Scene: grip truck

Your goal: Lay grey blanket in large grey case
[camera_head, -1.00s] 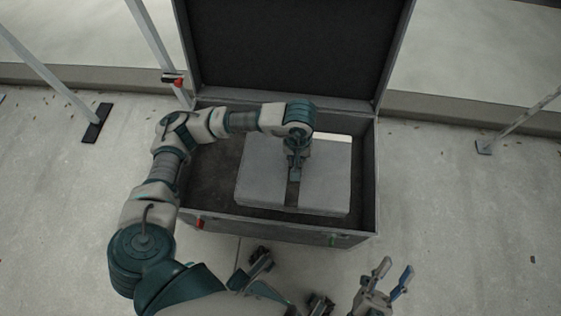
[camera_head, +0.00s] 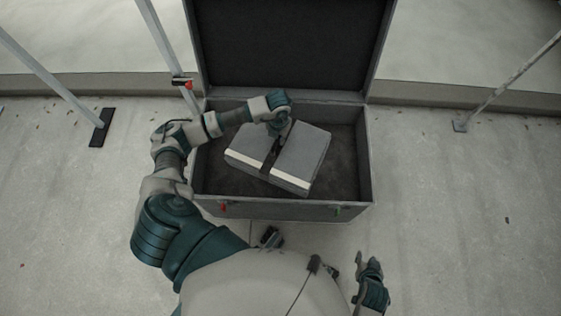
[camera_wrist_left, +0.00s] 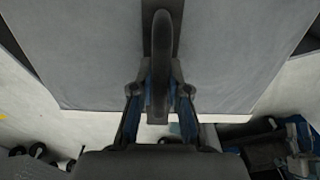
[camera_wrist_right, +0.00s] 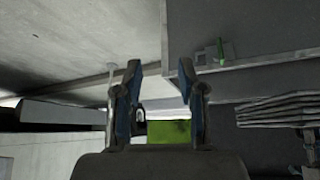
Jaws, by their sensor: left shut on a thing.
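The grey blanket (camera_head: 305,158) is a folded block with pale edges and a dark strap (camera_head: 270,160) around its middle. It lies turned at an angle within the outline of the open large grey case (camera_head: 285,210); I cannot tell whether it touches the case floor. My left gripper (camera_head: 277,131) is shut on the strap's dark loop (camera_wrist_left: 162,60), with the blanket (camera_wrist_left: 90,50) filling much of the left wrist view. My right gripper (camera_head: 367,262) is outside the case, at the front right. Its fingers stand apart and empty in the right wrist view (camera_wrist_right: 160,85).
The case lid (camera_head: 285,45) stands open at the back. Pale posts stand at the left (camera_head: 50,65) and right (camera_head: 515,70) on dark or grey feet. Bare case floor shows right of the blanket.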

